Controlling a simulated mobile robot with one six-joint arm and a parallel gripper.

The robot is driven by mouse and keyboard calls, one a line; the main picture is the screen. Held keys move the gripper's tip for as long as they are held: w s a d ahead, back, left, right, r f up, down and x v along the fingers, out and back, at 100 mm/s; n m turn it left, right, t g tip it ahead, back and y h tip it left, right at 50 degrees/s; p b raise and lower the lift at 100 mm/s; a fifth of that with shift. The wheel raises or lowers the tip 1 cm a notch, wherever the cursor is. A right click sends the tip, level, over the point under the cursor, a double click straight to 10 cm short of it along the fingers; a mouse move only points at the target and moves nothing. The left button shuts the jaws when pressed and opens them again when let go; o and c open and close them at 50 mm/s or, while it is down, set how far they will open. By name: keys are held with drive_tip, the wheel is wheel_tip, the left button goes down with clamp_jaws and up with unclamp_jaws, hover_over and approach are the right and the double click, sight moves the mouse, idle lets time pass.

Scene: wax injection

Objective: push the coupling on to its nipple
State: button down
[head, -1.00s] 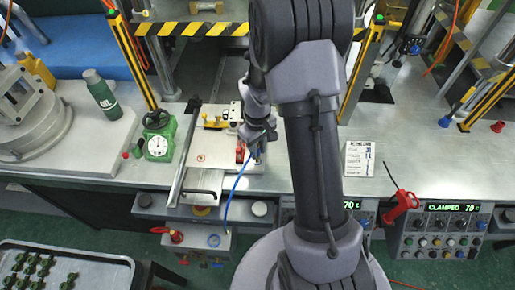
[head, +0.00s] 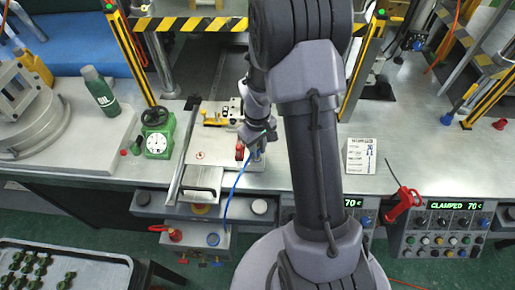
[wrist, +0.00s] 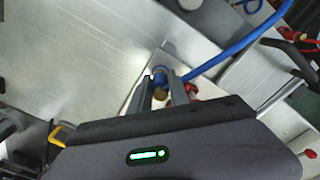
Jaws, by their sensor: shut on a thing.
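The blue hose (head: 236,190) rises from the front of the bench to my gripper (head: 260,150). In the wrist view the hose (wrist: 235,50) comes in from the upper right. My gripper (wrist: 161,88) is shut on the coupling (wrist: 160,94), a small blue and brass-coloured end piece between the two fingers. The fingers stand over the edge of a pale block. The nipple cannot be made out; my fingers and wrist hide the spot in both views.
A metal plate fixture (head: 208,157) with yellow and red parts lies around my gripper. A green dial gauge (head: 157,143) stands to its left. A small white card (head: 360,156) stands to the right.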

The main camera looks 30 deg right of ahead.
drive_tip(key=shift+f+b, duration=0.45)
drive_tip(key=shift+f, duration=0.2)
drive_tip(key=c, duration=1.1)
unclamp_jaws()
drive_tip(key=shift+c, duration=0.2)
drive_tip(key=shift+r, duration=0.1)
